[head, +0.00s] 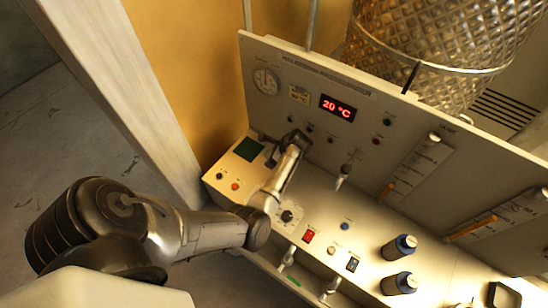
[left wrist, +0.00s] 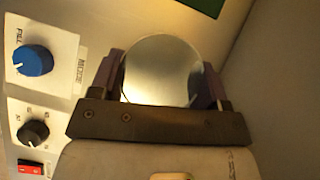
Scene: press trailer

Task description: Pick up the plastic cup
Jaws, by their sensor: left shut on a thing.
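In the left wrist view, a round, pale, shiny thing, seemingly the plastic cup (left wrist: 162,68), sits between the two fingers of my left gripper (left wrist: 160,82). The fingers are shut on its two sides. In the head view my left gripper (head: 297,140) is at the left end of the control panel, near the dark green screen. The cup cannot be made out there; the gripper and wrist seem to hide it. My right gripper is in neither view.
The upright panel (head: 300,88) with a red "20 °C" display (head: 338,107) rises behind the gripper. The sloped console bears a red switch (head: 308,236), knobs and two dark cylinders (head: 398,284) with blue tops. A quilted metal tank (head: 430,45) stands behind. The wrist view shows a blue knob (left wrist: 33,60).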

